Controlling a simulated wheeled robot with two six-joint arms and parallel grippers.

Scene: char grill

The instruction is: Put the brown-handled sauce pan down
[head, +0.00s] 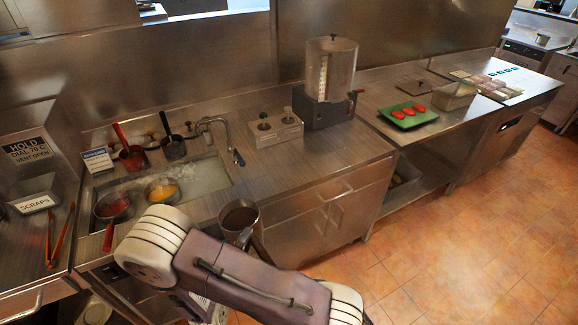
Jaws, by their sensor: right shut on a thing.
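A sauce pan (240,217) with a dark brown inside shows just beyond my right arm, at the counter's front edge right of the sink. It looks roughly upright. My right gripper (246,239) is shut on this pan, close to its near side. My arm hides most of the gripper and the handle, so I cannot see the handle's colour. I cannot tell whether the pan's base touches the counter. My left gripper is not in view.
The sink well (205,172) holds a red-handled pan (112,206) and a pan with yellow contents (163,190). Two more pans (132,158) (173,148) stand behind it. A faucet (216,122) overhangs the sink. The counter (300,170) is clear before the dispenser (330,85).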

